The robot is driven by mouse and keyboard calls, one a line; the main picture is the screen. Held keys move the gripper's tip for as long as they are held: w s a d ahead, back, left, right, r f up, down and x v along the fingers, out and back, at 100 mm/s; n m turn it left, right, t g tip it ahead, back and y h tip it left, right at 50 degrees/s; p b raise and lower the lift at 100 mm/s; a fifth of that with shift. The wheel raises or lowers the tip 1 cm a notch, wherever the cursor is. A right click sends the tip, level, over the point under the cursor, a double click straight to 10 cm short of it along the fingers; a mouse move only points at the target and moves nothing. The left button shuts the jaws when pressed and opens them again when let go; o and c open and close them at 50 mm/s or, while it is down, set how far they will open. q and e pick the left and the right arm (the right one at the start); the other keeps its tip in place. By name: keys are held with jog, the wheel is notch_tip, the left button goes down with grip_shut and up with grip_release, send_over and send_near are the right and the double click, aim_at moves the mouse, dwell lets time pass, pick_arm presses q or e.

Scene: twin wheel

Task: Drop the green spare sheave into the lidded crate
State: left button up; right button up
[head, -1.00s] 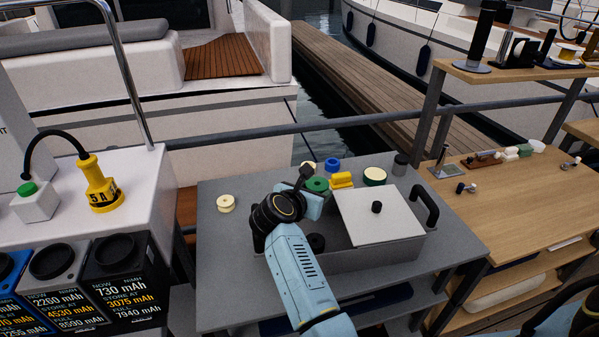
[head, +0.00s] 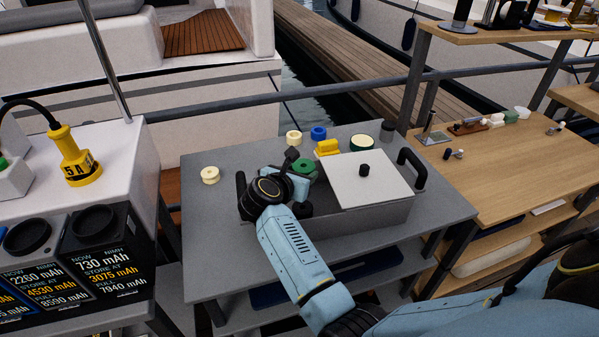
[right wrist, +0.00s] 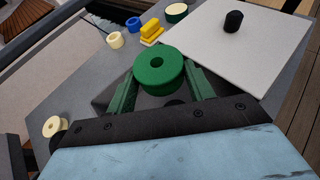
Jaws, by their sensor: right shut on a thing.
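The green spare sheave (head: 305,167) is a thick disc with a centre hole. My right gripper (head: 302,174) is shut on it, with a green finger on each side of the sheave (right wrist: 158,70) in the right wrist view. The grey crate (head: 370,218) stands on the grey table. Its pale lid (head: 345,188), with a black knob, covers the right part and leaves the left part open. The sheave is above or near this open part; its exact height is unclear. My wrist hides much of the opening. A dark round thing (head: 304,209) shows there. My left gripper is not in view.
Behind the crate are a cream ring (head: 293,138), a blue ring (head: 318,132), a yellow block (head: 327,147) and a green-edged disc (head: 361,142). Another cream ring (head: 211,174) lies at left. A black handle (head: 413,166) rises at the crate's right end.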

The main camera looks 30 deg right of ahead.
jog(key=o, duration=1.1)
jog(key=shift+a, duration=0.1)
jog(key=v, duration=0.7)
jog(key=shift+s+a+r+b, duration=0.1)
jog(key=shift+s+b, duration=0.05)
jog(key=shift+b, duration=0.2)
